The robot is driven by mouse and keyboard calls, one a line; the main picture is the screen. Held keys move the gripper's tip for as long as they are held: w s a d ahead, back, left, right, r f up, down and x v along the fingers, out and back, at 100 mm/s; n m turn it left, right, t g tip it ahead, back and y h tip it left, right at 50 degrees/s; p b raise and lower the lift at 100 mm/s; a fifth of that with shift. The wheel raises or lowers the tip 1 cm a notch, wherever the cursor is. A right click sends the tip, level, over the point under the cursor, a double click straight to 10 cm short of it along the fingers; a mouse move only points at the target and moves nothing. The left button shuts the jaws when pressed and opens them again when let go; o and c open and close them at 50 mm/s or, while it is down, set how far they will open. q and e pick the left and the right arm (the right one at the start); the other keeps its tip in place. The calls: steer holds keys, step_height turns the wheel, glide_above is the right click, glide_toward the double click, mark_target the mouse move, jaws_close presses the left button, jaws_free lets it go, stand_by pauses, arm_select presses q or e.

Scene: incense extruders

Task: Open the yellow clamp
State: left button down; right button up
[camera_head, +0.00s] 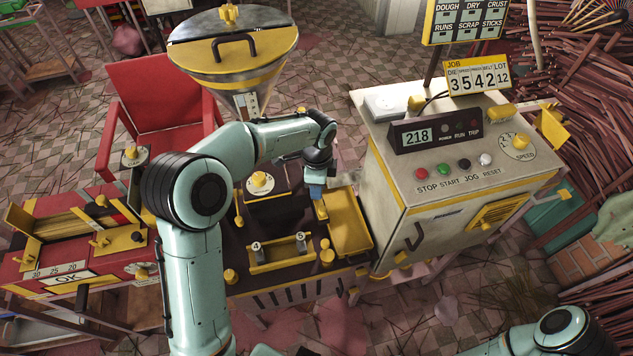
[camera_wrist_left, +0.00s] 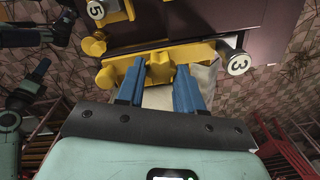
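The yellow clamp (camera_head: 321,211) is on the dark machine bed, beside a yellow tray. In the left wrist view, a yellow crossbar (camera_wrist_left: 112,76) with a tab (camera_wrist_left: 160,66) lies ahead of my fingers. My left gripper (camera_head: 315,190) is over the clamp, pointing down. The exact contact is partly hidden. Only part of my right arm shows at the lower right; its gripper is out of view.
A control cabinet (camera_head: 408,218) with buttons stands right of the bed. A yellow tray (camera_head: 350,235) lies next to the clamp, and a yellow frame (camera_head: 280,262) is in front. A large hopper (camera_head: 232,78) stands behind. A red machine (camera_head: 70,225) is at left.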

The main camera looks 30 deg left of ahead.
arm_select(q)
steer(key=c, duration=0.8)
jaws_free()
steer(key=shift+s+d+f+g, duration=0.15)
steer(key=shift+s+d, duration=0.2)
steer(key=shift+d, duration=0.1)
steer(key=shift+s+d+f+g, duration=0.1)
steer(key=shift+s+d+g, duration=0.05)
steer(key=shift+s+d, duration=0.25)
steer(key=shift+o, duration=0.3)
steer(key=shift+s+d+r, duration=0.15)
steer(key=shift+s+d, duration=0.05)
steer(key=shift+a, duration=0.1)
arm_select(e)
steer(key=shift+s+d, duration=0.2)
arm_select(q)
steer(key=shift+w+a, duration=0.1)
steer(key=shift+a, duration=0.05)
arm_select(e)
steer(key=shift+w, duration=0.1)
